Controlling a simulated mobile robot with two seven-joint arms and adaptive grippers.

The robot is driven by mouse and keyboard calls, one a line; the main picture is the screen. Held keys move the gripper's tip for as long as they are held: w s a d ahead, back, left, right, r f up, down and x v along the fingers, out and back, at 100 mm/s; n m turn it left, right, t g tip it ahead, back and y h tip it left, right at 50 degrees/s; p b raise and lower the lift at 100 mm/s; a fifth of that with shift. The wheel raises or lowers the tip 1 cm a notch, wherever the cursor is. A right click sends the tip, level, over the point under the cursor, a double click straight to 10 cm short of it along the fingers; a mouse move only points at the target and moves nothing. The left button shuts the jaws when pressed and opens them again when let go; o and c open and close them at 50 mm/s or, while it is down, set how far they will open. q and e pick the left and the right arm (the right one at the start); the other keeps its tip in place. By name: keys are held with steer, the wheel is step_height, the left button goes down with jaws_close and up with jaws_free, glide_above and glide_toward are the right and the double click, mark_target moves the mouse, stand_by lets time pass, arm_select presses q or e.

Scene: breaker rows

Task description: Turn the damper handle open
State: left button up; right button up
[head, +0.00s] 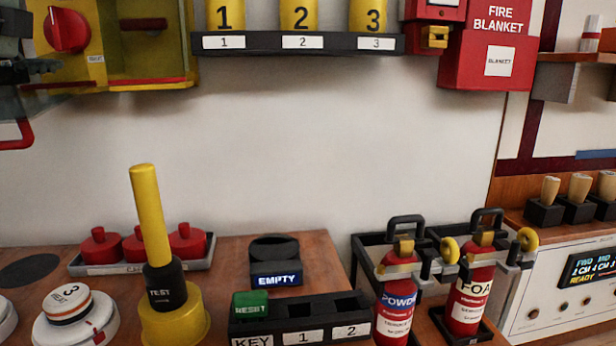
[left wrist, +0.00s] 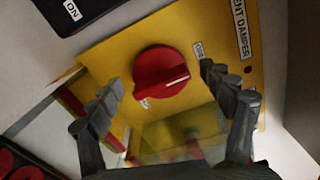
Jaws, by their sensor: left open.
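The damper handle is a red round knob (left wrist: 162,72) on a yellow panel (left wrist: 105,55) in the left wrist view. A white line on it points right, toward a small label. A label ending in "ENT DAMPER" (left wrist: 241,30) is on the panel. My left gripper (left wrist: 161,77) is open, one finger on each side of the knob. I see gaps between the fingers and the knob; depth is hard to judge. In the head view the red knob (head: 67,30) is at the top left on the yellow housing (head: 96,75). My right gripper is not in view.
A shelf (head: 300,45) with numbered yellow cylinders is right of the housing, and a red fire blanket box (head: 487,70) beyond it. Below stand a yellow-handled TEST post (head: 148,205), a key rack (head: 300,315) and two extinguishers. The white wall (head: 270,150) between is clear.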

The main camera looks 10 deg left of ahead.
arm_select(q)
steer(key=m, duration=0.4)
steer(key=shift+r, duration=0.1)
steer(key=m, duration=0.3)
steer(key=shift+d+m, duration=0.1)
steer(key=shift+m, duration=0.3)
steer(key=shift+r, duration=0.1)
